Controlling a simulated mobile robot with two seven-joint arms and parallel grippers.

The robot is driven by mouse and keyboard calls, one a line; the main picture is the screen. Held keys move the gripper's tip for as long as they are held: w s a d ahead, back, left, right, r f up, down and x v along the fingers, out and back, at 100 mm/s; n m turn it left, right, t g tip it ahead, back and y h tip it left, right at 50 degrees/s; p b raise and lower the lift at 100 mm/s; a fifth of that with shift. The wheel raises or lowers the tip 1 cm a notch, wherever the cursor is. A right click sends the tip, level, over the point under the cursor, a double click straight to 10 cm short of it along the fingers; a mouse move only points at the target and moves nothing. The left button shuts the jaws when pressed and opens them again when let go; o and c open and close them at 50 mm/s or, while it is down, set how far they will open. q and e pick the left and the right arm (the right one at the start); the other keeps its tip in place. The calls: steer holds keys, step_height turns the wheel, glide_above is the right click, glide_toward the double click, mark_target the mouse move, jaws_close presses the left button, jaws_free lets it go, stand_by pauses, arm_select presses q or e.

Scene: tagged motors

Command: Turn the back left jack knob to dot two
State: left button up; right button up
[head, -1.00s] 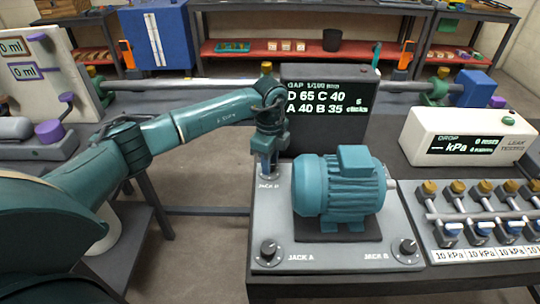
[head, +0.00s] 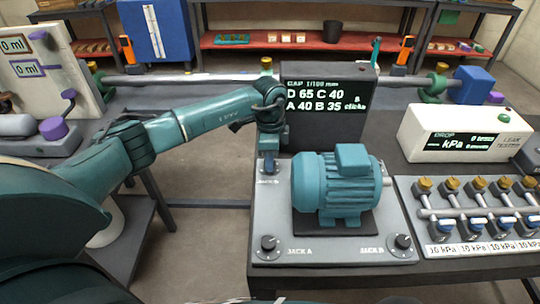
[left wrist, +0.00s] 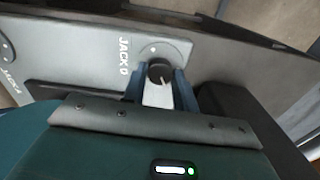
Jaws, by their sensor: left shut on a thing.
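The back left jack knob, JACK D (left wrist: 160,72), is a round dark knob with a pale pointer line, set on the grey motor plate (head: 330,250). My left gripper (head: 268,165) reaches down onto it from above and hides most of it in the head view. In the left wrist view my left gripper (left wrist: 159,82) has its blue fingers on both sides of the knob, shut on it. The small dots around the knob are hard to make out. A teal motor (head: 337,185) stands on the plate. My right gripper is not in view.
A black display (head: 327,105) behind the plate reads D 65, C 40, A 40, B 35. Front knobs JACK A (head: 268,243) and JACK B (head: 401,241) are free. A valve panel (head: 475,205) and a white leak tester (head: 463,135) stand to the right.

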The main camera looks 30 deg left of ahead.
arm_select(q)
steer(key=o, duration=1)
steer(key=shift+c, duration=0.2)
step_height(320, 180, up, 13)
steer(key=b, duration=0.1)
steer(key=shift+r, duration=0.15)
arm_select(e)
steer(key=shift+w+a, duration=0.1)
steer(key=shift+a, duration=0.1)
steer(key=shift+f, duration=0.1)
